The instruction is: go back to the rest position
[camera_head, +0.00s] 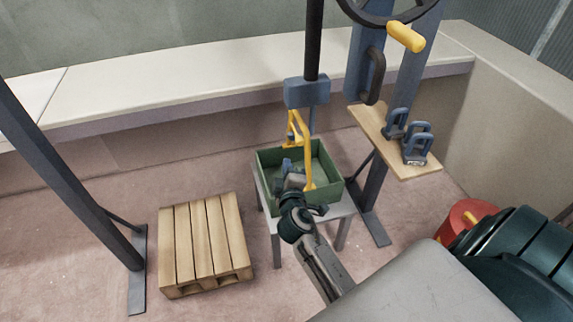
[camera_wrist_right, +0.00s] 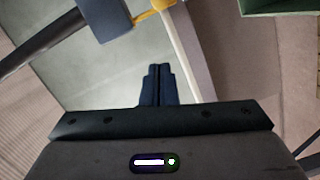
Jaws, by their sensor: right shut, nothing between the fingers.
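My right gripper (camera_head: 287,165) shows in the head view in front of the green crate (camera_head: 332,187), overlapping it in the picture. Its two dark fingers (camera_wrist_right: 156,84) are together and empty in the wrist view. A yellow hook or sling part (camera_head: 309,165) shows close beside the gripper, below a blue block (camera_head: 307,91) on a black vertical bar. I cannot tell whether the gripper touches it. In the wrist view the blue block (camera_wrist_right: 103,16) is at the upper left and the green crate's edge (camera_wrist_right: 280,6) at the upper right. My left gripper is not in view.
The crate stands on a small grey table (camera_head: 343,210). A wooden pallet (camera_head: 205,240) lies to its left. A wooden shelf (camera_head: 385,142) on a blue post holds several blue shackle-like parts (camera_head: 416,147). A red drum (camera_head: 461,220) is at right. Floor left of the pallet is partly clear.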

